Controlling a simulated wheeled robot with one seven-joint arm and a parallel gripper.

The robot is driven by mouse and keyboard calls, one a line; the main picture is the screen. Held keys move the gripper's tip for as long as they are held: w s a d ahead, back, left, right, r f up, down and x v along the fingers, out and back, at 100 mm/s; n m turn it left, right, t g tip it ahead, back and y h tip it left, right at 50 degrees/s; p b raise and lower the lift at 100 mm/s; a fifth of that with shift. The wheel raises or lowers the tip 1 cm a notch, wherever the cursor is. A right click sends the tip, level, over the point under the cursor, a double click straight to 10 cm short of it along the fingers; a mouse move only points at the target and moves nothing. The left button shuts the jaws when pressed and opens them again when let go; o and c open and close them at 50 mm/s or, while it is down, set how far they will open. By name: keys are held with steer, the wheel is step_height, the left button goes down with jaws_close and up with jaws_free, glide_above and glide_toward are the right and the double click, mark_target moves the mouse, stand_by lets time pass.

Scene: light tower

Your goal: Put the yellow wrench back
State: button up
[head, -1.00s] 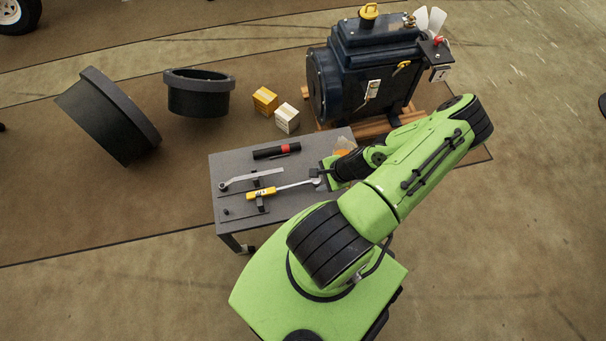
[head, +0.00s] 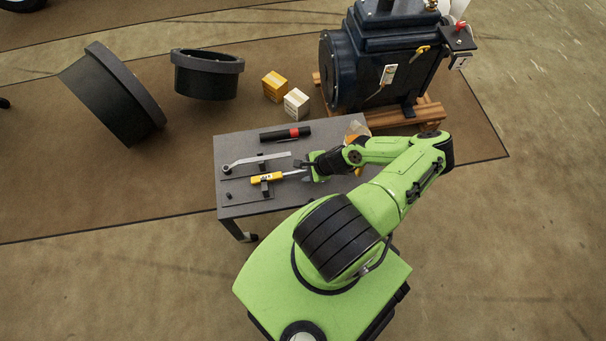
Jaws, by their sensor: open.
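The yellow wrench (head: 266,178) lies on the grey table (head: 232,200), its yellow handle to the left over a small dark holder (head: 265,190). Its silver shaft (head: 293,173) runs right towards my gripper. My gripper (head: 305,167) is open at the right end of the shaft, low over the table. The wrench's head is hidden by my gripper. I cannot tell whether the fingers touch the shaft or stand around it.
A silver wrench (head: 255,158) lies on another holder behind. A black and red torch (head: 285,134) lies at the table's back. Two small boxes (head: 284,93) and a dark engine (head: 385,60) stand beyond. The table's front left is mostly bare.

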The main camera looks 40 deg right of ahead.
steer(key=shift+r, duration=0.1)
jaws_close()
steer(key=shift+r, duration=0.1)
stand_by(0.3)
